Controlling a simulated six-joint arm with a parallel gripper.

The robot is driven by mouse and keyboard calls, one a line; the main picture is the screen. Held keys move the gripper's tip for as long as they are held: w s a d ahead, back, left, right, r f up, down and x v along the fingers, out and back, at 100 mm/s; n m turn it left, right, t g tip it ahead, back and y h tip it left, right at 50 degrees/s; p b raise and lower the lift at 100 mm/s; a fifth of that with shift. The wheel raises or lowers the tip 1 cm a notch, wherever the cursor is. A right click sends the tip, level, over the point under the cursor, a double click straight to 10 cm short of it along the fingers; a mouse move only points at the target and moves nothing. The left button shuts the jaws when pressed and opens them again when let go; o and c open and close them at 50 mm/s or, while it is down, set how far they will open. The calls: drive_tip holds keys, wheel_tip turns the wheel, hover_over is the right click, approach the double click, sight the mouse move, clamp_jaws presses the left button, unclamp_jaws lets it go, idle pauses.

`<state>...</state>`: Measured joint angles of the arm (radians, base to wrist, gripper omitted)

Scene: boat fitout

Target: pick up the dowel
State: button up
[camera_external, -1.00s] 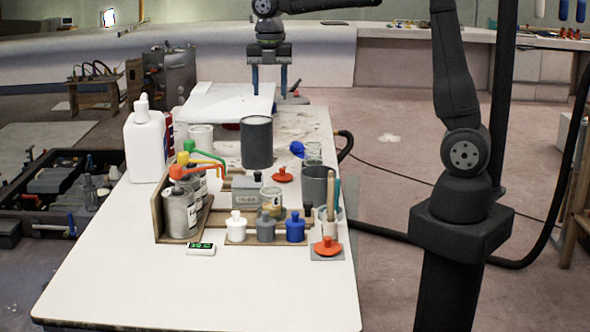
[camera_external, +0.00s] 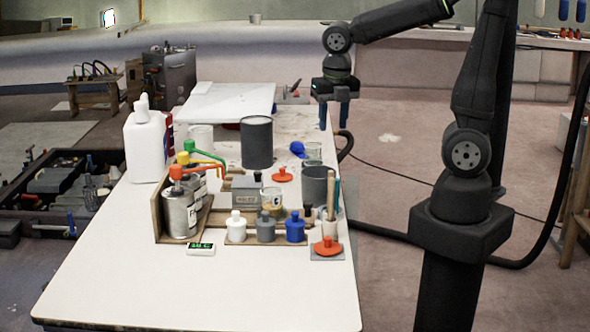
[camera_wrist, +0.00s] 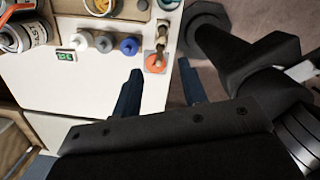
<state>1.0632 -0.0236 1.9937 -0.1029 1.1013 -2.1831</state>
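A thin wooden stick that looks like the dowel (camera_external: 330,198) stands upright in a small pale cup (camera_external: 331,228) at the table's right edge. A teal stick (camera_external: 337,196) stands beside it in the same cup. In the wrist view the cup and sticks (camera_wrist: 161,38) show beyond the fingertips, small and hard to tell apart. My gripper (camera_external: 333,120) is open and empty, with its fingers pointing down, near the table's far right edge and apart from the sticks. Its two dark blue fingers are spread wide in the wrist view (camera_wrist: 160,68).
An orange-red knobbed piece (camera_external: 327,246) sits just in front of the cup, and a grey mug (camera_external: 316,186) stands behind it. White, grey and blue bottles (camera_external: 295,228) stand to the left. A large dark can (camera_external: 256,143) stands farther back. The table front (camera_external: 200,290) is clear.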

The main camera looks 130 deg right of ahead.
sight(332, 170)
drive_tip(key=f, duration=1.2)
drive_tip(key=shift+s+d+f, duration=0.25)
drive_tip(key=shift+s+d, duration=0.1)
drive_tip(key=shift+s, duration=0.05)
wheel_tip(332, 170, down, 4)
drive_tip(key=shift+w+r, duration=0.15)
drive_tip(key=shift+r, duration=0.1)
drive_tip(key=shift+d+f, duration=0.1)
drive_tip(key=shift+f, duration=0.75)
drive_tip(key=shift+c, duration=0.2)
clamp_jaws()
